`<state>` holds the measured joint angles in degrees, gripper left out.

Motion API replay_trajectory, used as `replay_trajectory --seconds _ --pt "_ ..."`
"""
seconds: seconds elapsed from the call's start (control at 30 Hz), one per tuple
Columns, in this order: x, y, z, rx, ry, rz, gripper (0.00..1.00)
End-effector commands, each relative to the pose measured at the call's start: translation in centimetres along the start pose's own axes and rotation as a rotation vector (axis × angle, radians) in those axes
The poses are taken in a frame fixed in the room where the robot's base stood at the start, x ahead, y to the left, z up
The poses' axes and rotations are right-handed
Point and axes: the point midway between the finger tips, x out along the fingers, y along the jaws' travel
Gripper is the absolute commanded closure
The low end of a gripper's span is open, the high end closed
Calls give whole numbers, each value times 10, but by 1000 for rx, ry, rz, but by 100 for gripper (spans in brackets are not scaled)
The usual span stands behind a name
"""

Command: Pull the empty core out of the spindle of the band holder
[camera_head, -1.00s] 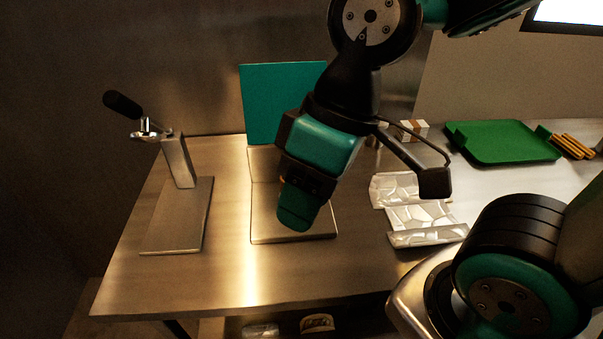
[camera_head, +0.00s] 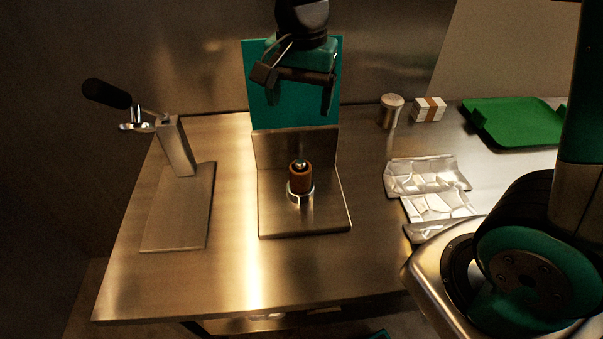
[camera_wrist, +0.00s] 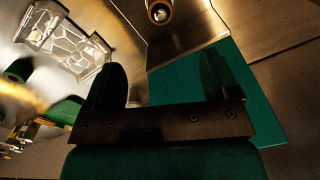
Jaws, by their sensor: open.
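The band holder (camera_head: 325,212) is a steel bracket with a flat base and an upright back, standing on the steel table. The brown core (camera_head: 300,178) stands upright around the spindle (camera_head: 301,161), whose tip shows at the top, above a bright ring. The core also shows at the top edge of the wrist view (camera_wrist: 159,12), partly cut off. My gripper (camera_head: 303,100) is open and empty, above and behind the core, in front of the teal panel (camera_head: 292,112). In the wrist view its two fingers (camera_wrist: 170,85) are apart with nothing between them.
A lever press (camera_head: 176,150) stands at the left. Crumpled foil-like trays (camera_head: 428,176) lie to the right. A metal canister (camera_head: 391,111), a banded white stack (camera_head: 429,109) and a green tray (camera_head: 515,125) are at the back right. The front of the table is clear.

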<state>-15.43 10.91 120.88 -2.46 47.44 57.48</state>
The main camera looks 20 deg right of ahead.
Motion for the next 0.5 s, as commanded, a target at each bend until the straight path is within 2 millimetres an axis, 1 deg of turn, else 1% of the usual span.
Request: replay_trajectory --seconds 0.07,0.17,0.27,0.5 --pt "7 -5 -10 93 11 22 19" --pt "19 -6 -14 139 17 32 19" --pt "39 -5 -14 140 16 35 19" --pt "93 -4 -14 137 15 34 19"
